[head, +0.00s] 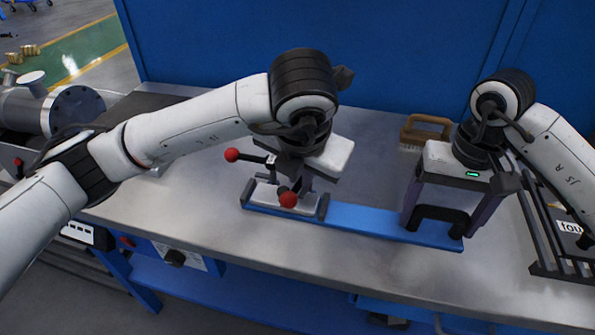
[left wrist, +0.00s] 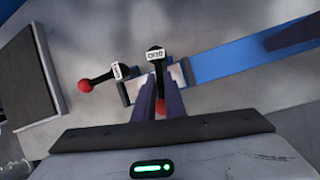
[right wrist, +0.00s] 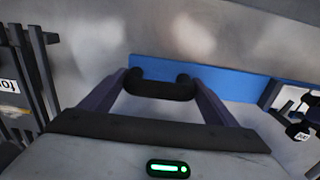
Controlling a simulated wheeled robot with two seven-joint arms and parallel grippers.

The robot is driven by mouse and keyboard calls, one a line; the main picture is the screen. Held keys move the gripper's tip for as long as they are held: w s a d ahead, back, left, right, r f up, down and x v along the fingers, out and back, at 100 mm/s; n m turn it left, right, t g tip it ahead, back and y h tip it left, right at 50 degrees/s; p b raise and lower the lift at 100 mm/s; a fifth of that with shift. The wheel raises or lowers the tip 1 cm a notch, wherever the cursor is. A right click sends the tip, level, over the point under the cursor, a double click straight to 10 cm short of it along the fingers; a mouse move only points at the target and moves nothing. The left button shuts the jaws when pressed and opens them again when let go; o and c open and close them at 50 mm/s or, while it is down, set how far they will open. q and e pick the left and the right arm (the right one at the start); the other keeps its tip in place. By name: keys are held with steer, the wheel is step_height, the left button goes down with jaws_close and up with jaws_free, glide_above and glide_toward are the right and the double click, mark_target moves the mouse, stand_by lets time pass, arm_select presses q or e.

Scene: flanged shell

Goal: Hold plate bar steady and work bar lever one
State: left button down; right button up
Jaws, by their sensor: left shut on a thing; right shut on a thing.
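A blue plate bar (head: 362,219) lies flat on the metal bench. Its black handle (head: 440,213) is at the right end, and my right gripper (head: 438,216) is shut on it with fingers spread wide. The handle also shows in the right wrist view (right wrist: 160,90). At the left end a pale block carries two black levers with red ball ends. One lever (left wrist: 103,77) points left, its red ball (head: 232,154) free. My left gripper (left wrist: 160,95) is shut on the other lever (left wrist: 156,58), whose red ball (head: 288,200) points toward the front. My gripper partly hides the block.
A brown-handled brush (head: 425,130) lies behind the bar, near my right gripper. A dark slatted rack (head: 550,235) stands at the right. A dark mat (head: 145,110) lies at the back left. The bench front is clear.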

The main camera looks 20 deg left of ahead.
arm_select(q)
steer(key=shift+d+f, duration=0.1)
steer(key=shift+d, duration=0.05)
arm_select(e)
steer(key=shift+r, duration=0.1)
stand_by(0.3)
arm_select(q)
steer(key=c, duration=1.8)
jaws_free()
steer(key=v, duration=1.2)
steer(key=shift+d, duration=0.1)
